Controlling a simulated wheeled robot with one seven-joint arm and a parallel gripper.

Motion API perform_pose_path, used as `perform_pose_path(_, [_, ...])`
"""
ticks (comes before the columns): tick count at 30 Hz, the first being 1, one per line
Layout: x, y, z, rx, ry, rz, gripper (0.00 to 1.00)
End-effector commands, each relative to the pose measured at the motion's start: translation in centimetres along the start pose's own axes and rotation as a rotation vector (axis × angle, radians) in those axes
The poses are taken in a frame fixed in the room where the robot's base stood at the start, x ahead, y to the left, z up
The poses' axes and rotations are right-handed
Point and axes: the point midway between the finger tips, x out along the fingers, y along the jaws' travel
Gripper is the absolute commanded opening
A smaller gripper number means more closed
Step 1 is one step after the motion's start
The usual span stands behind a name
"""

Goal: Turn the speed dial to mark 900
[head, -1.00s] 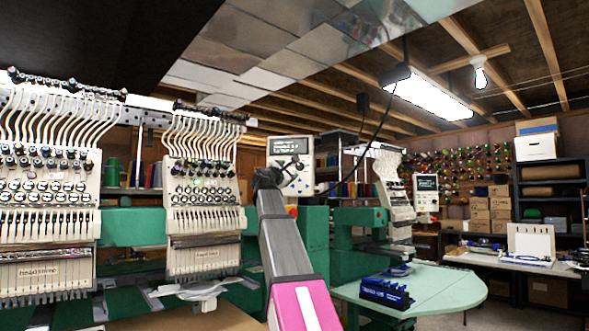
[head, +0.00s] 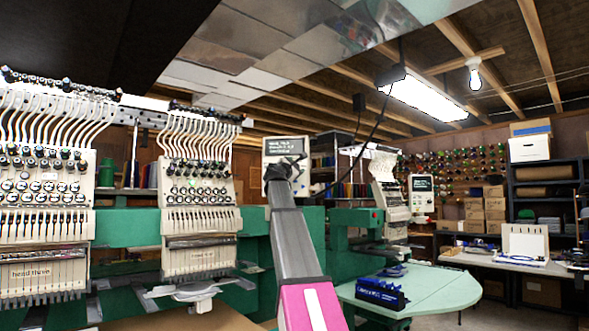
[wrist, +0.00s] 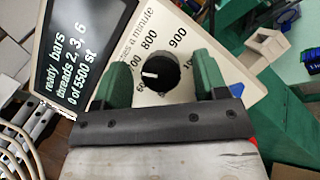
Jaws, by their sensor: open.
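The speed dial (wrist: 157,72) is a round black knob on a cream control panel (wrist: 250,45) in the wrist view. Its white pointer faces left, roughly between the printed 600 and 700. The 900 mark (wrist: 178,37) is printed at the dial's upper right, with 800 to its left. My gripper (wrist: 163,72) is open, with one green finger on each side of the dial; I cannot tell whether either touches it. In the head view, my gripper (head: 279,172) is in front of the panel (head: 285,148) and hides the dial.
A black display (wrist: 80,50) with white text adjoins the dial's face. Embroidery heads (head: 198,190) stand to the left in the head view. A green table (head: 440,288) with a blue box (head: 381,294) is to the right.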

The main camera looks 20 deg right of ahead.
Motion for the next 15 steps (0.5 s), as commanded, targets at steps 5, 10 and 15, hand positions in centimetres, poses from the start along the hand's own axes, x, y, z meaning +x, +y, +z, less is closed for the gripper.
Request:
perform_pose_path(5, [-0.04,-0.02,0.0,0.0,0.0,0.0,0.6])
perform_pose_path(10, [-0.05,-0.03,-0.01,0.0,0.0,0.0,0.17])
perform_pose_path(15, [-0.05,-0.02,-0.01,0.004,0.0,-0.002,0.17])
